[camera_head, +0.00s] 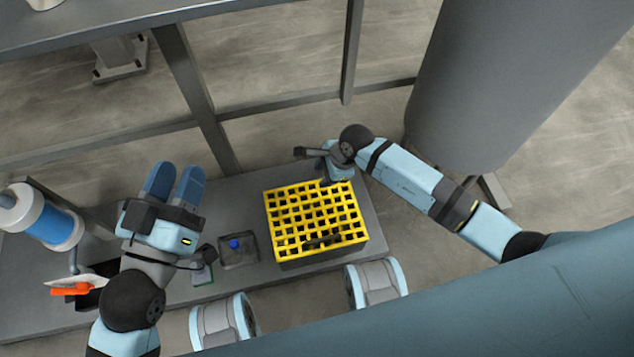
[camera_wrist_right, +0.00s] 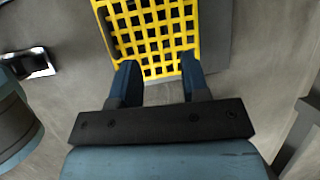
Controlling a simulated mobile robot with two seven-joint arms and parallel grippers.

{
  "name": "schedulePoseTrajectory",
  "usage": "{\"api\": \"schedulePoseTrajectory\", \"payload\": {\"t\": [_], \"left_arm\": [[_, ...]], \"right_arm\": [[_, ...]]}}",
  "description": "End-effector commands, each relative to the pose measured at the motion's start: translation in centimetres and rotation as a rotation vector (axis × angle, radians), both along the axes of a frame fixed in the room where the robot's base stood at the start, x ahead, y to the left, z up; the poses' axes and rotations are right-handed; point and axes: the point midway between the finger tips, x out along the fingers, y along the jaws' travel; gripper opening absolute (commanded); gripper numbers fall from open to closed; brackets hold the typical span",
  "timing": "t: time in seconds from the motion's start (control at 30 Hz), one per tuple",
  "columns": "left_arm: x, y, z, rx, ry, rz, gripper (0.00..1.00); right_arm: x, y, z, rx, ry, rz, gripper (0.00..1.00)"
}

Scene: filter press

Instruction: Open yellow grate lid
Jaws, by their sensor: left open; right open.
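The yellow grate lid (camera_head: 316,215) lies flat and closed on a dark box (camera_head: 322,257) on the grey bench. A dark handle (camera_head: 321,241) sits on its near side in the head view. My right gripper (camera_head: 336,178) is at the lid's far edge, mostly hidden by its wrist. In the right wrist view the gripper (camera_wrist_right: 157,75) is open, with the lid (camera_wrist_right: 155,35) just beyond and between its fingers. I cannot tell whether they touch the lid. My left gripper (camera_head: 175,172) is open and empty above the bench, left of the lid.
A small dark container with a blue item (camera_head: 237,248) stands left of the box. A blue and white cylinder (camera_head: 42,218) and an orange-handled tool (camera_head: 72,288) are further left. A large grey tank (camera_head: 500,85) stands at the back right. Metal frame posts (camera_head: 195,90) rise behind the bench.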

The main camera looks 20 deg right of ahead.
Motion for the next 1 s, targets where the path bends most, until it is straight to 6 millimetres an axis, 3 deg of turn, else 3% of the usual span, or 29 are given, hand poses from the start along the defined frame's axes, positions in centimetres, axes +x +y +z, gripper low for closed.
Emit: {"api": "schedulePoseTrajectory", "payload": {"t": [0.03, 0.23, 0.67, 0.7, 0.87, 1.0], "left_arm": [[0.1, 0.0, -0.9, 0.008, 0.014, -0.004, 0.43], [0.2, -0.2, -2.4, 0.033, 0.062, -0.019, 0.43], [0.2, -0.2, -2.9, 0.044, 0.084, -0.026, 0.43], [0.2, -0.2, -2.9, 0.044, 0.084, -0.026, 0.43], [0.2, -0.2, -2.8, 0.043, 0.083, -0.026, 0.43], [0.2, -0.3, -2.8, 0.043, 0.083, -0.026, 0.43]], "right_arm": [[0.1, 0.5, -1.4, 0.003, 0.003, -0.002, 0.42], [0.5, 1.6, -3.9, 0.002, 0.002, -0.001, 0.42], [0.7, 2.0, -4.8, 0.000, 0.001, 0.000, 0.42], [0.7, 2.0, -4.8, 0.000, 0.001, 0.000, 0.40], [0.7, 2.0, -4.8, 0.000, 0.001, 0.000, 0.03], [0.7, 2.0, -4.8, 0.000, 0.001, 0.000, 0.00]]}}
